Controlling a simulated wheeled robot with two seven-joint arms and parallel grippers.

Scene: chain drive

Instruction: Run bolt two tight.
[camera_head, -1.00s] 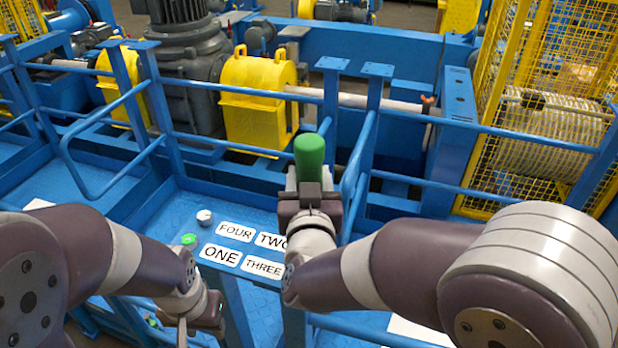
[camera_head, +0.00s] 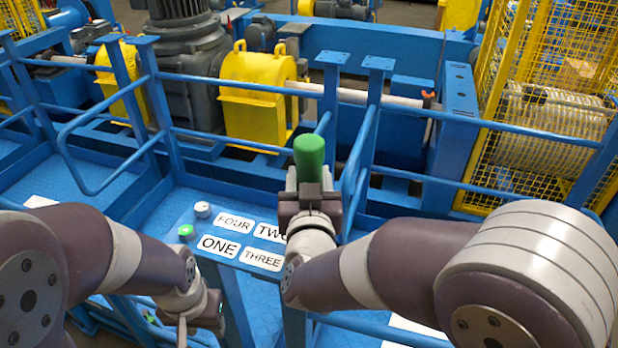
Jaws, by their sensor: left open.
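My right gripper (camera_head: 309,190) points up in the middle, its jaws around the lower end of a green cylinder (camera_head: 309,157) that stands upright. My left gripper (camera_head: 190,322) is low at the left, open, mostly hidden by its own wrist and pointing down. White labels reading FOUR (camera_head: 233,223), TWO (camera_head: 270,233), ONE (camera_head: 218,246) and THREE (camera_head: 262,259) lie on a blue surface beyond it. The TWO label is partly hidden by my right gripper. I cannot make out any bolt.
A white-topped knob (camera_head: 202,209) and a green-topped knob (camera_head: 186,232) stand left of the labels. Blue rails (camera_head: 240,143) cross behind them. A yellow housing (camera_head: 258,100) and a caged drum (camera_head: 548,130) are farther back.

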